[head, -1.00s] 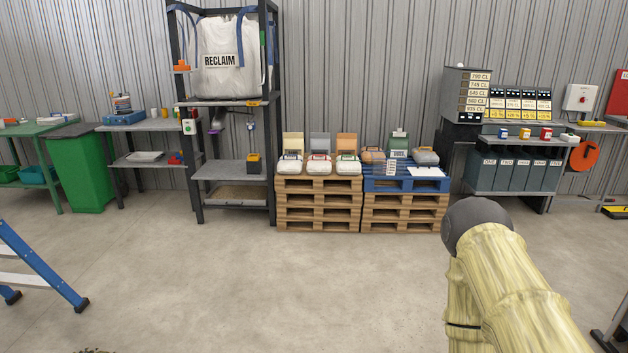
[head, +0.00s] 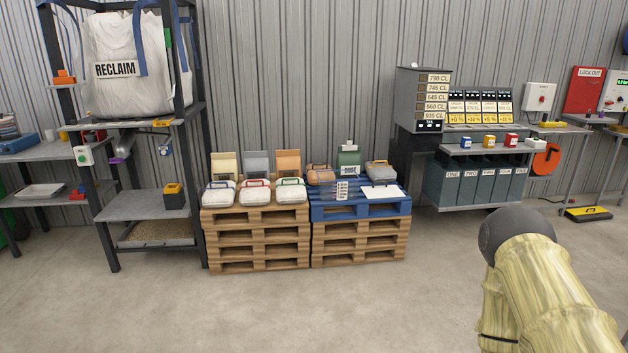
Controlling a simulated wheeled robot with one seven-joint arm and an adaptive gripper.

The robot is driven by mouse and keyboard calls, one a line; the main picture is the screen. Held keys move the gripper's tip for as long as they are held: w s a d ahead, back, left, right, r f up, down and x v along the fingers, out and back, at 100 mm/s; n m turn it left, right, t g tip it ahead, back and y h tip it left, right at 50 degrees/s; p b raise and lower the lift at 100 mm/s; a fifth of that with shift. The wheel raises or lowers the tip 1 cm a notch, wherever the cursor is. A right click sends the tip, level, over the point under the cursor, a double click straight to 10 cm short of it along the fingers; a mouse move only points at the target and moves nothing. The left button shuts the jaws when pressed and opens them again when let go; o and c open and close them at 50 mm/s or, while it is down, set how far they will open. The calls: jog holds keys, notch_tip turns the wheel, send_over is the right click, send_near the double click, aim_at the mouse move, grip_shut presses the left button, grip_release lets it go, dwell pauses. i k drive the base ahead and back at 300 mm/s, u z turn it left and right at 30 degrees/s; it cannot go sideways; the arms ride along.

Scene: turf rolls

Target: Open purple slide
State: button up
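A small purple part (head: 117,161), which looks like the slide, shows at the black rack's left side, below the shelf that bears the white RECLAIM bag (head: 125,68). A grey rounded piece beside it seems to belong to the same fitting. It is too small to tell whether the slide is open or shut. My arm, in a pale yellow sleeve with a dark rounded joint, fills the lower right, far from the rack. My gripper is not in view.
A tray of grain-like material (head: 158,232) sits low in the rack. Stacked wooden pallets (head: 255,240) with bags on top stand right of it. A blue pallet (head: 360,210) and a shelf of grey bins (head: 475,182) follow. The concrete floor in front is clear.

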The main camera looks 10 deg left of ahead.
aim_at(116, 160)
jog(key=u, duration=0.05)
jog(key=i, duration=1.7)
jog(key=u, duration=0.9)
jog(key=i, duration=1.65)
jog(key=u, duration=1)
jog(key=i, duration=0.4)
jog(key=u, duration=0.1)
jog(key=k, duration=0.6)
jog(key=u, duration=0.65)
jog(key=i, duration=1.75)
jog(key=z, duration=0.4)
